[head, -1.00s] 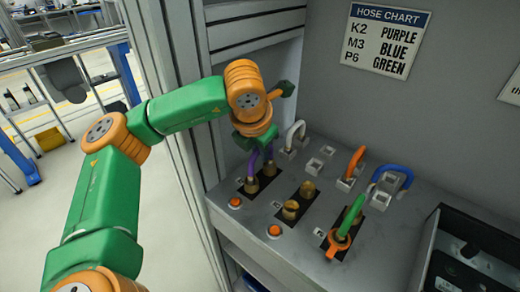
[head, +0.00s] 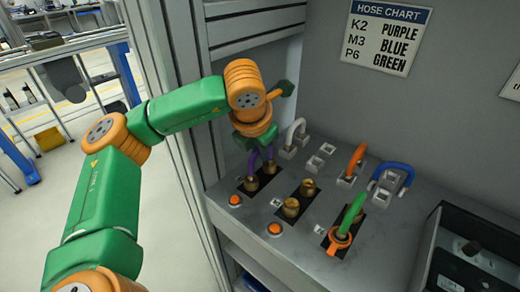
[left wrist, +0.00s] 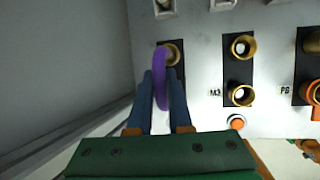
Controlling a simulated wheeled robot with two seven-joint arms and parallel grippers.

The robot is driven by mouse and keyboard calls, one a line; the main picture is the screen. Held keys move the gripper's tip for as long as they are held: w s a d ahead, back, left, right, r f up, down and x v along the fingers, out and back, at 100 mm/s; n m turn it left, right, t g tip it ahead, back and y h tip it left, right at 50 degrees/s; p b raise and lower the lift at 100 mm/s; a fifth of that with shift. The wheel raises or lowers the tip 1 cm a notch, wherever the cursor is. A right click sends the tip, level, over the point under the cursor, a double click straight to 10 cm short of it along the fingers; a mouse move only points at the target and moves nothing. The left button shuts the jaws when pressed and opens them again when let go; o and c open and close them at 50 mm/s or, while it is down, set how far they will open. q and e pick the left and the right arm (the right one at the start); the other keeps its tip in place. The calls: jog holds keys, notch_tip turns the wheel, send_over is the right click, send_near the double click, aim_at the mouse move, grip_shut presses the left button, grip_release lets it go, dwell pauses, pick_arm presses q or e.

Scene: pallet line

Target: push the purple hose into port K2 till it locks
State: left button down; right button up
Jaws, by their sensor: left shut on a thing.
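The purple hose (head: 270,154) is a short loop at the back-left pair of brass ports on the panel. My left gripper (head: 253,147) is over it, shut on the hose; the hose also shows between the blue fingers in the left wrist view (left wrist: 161,88). One hose end meets the far brass port (left wrist: 172,51). The other end reaches down to the near port (head: 251,183), port K2 by its place in the row; the fingers hide it in the left wrist view. I cannot tell whether that end is seated. My right gripper is not in view.
The M3 brass ports (head: 291,207) are empty. A green hose (head: 351,209) with an orange collar stands at the P6 ports. Orange buttons (head: 235,200) line the front. The hose chart (head: 385,38) pairs K2 with purple.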

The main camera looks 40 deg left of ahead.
pick_arm(q)
jog(key=shift+f, duration=0.1)
jog(key=c, duration=0.8)
grip_release()
jog(key=shift+o, duration=0.2)
